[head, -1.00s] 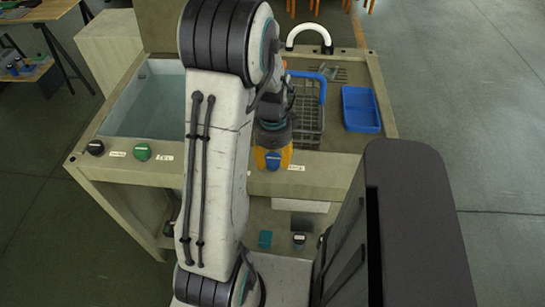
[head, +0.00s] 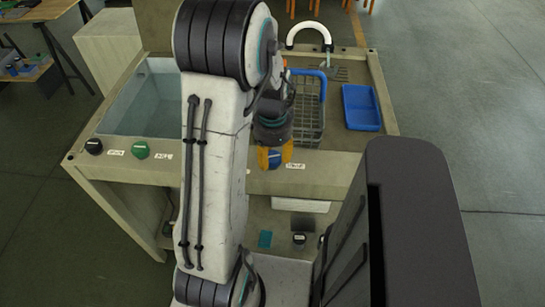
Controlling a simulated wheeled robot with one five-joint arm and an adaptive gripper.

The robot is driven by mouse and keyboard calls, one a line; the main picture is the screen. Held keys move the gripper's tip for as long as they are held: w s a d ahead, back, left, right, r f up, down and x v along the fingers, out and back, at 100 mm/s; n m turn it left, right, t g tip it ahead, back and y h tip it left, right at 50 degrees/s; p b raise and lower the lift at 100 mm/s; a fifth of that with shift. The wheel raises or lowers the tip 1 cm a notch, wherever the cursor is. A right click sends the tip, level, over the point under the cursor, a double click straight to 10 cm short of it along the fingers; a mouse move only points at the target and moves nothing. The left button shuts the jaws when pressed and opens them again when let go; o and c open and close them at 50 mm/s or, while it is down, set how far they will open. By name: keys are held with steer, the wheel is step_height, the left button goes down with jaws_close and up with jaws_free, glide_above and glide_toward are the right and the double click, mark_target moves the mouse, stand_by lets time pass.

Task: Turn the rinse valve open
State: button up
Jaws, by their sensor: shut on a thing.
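A blue valve knob (head: 274,159) sits on the front edge of the wash bench (head: 215,175), with a small white label (head: 295,166) to its right that is too small to read. My gripper (head: 275,156) reaches down from above. Its yellow fingertips are shut on the blue knob, one on the left and one on the right. The fingers and wrist hide part of the knob, so how far it is turned cannot be told. A black knob (head: 94,147) and a green knob (head: 140,149) sit farther left on the same edge, each with a label.
A water-filled basin (head: 150,100) is at the left of the bench. A wire basket (head: 307,115) with a blue handle, a blue tray (head: 361,107) and a white curved spout (head: 309,32) are at the right. Small items lie on the shelf below. Open floor (head: 480,130) lies to the right.

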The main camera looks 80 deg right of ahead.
mark_target(273, 156)
steer(key=n+b, duration=0.1)
steer(key=n, duration=0.6)
steer(key=shift+f+b, duration=0.1)
steer(key=shift+b, duration=0.3)
steer(key=n+b, duration=0.1)
steer(key=n, duration=0.6)
steer(key=shift+a, duration=0.1)
steer(key=o, duration=1.2)
steer(key=shift+c, duration=0.2)
steer(key=shift+o, duration=0.2)
steer(key=shift+r, duration=0.55)
step_height(273, 156, up, 11)
